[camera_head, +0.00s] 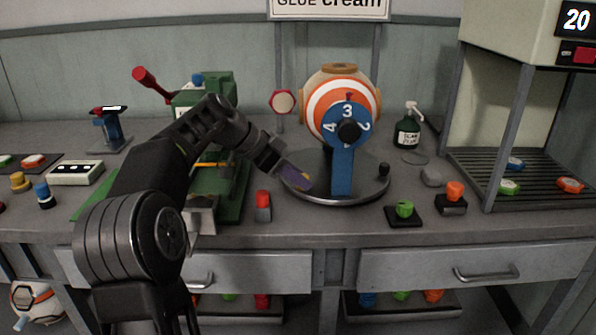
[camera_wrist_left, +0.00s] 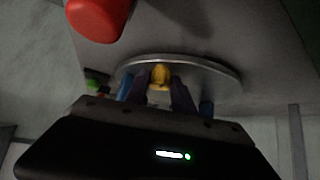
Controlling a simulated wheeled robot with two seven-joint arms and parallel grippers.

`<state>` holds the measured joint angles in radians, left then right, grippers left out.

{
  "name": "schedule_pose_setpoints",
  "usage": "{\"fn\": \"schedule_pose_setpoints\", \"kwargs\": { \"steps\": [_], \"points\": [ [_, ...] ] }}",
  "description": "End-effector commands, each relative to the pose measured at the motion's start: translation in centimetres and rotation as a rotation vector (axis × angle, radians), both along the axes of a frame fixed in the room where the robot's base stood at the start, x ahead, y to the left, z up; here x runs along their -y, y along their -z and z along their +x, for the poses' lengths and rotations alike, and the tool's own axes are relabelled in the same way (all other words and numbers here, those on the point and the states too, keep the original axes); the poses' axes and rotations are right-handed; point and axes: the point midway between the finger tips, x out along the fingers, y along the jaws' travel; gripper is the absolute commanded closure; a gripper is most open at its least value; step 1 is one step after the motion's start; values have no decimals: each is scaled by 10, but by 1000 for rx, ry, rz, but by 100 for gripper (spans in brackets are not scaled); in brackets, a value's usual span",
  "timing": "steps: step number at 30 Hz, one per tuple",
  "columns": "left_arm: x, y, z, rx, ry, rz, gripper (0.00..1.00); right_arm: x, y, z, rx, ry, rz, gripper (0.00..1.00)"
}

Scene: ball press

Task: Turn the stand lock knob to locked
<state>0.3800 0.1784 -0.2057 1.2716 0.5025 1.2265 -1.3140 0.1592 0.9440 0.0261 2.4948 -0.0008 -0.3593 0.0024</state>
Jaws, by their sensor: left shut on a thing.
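The round grey stand (camera_head: 375,192) sits on the bench with a blue upright and an orange and white ball (camera_head: 318,100) on it. A yellow knob (camera_wrist_left: 160,73) shows at the rim of the stand plate in the left wrist view; I take it as the lock knob. My left gripper (camera_head: 302,181) reaches the left front rim of the stand. In the left wrist view its fingers (camera_wrist_left: 158,92) are shut on the yellow knob, one on each side. The fingers hide most of the knob in the head view, so its turn position cannot be read. My right gripper is not in view.
A blue numbered dial (camera_head: 331,128) is on the upright. A red-topped piece (camera_head: 263,201) stands close left of the gripper. A green press (camera_head: 233,180) is behind my left arm. Green (camera_head: 404,209) and orange (camera_head: 454,192) pieces stand right of the stand.

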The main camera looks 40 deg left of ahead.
Motion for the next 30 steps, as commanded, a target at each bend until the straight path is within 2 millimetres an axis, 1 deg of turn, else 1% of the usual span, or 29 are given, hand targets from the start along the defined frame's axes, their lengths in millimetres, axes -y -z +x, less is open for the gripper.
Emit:
{"fn": "schedule_pose_setpoints", "kwargs": {
  "steps": [1, 6, 12, 22, 23, 30],
  "points": [
    [-2, -2, 0, -4, 25, 0, 100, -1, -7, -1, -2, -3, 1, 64],
    [-2, -1, 0, -4, 95, 1, 100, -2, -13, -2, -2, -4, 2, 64],
    [-2, 1, 0, -3, 129, 2, 100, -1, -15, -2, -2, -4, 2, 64],
    [-2, 1, 0, -4, 131, 3, 100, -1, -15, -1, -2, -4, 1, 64],
    [-2, 2, 0, -4, 131, 3, 69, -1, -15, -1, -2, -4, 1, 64],
    [-2, 1, 1, -3, 131, 3, 50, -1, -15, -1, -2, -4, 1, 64]
  ]
}}
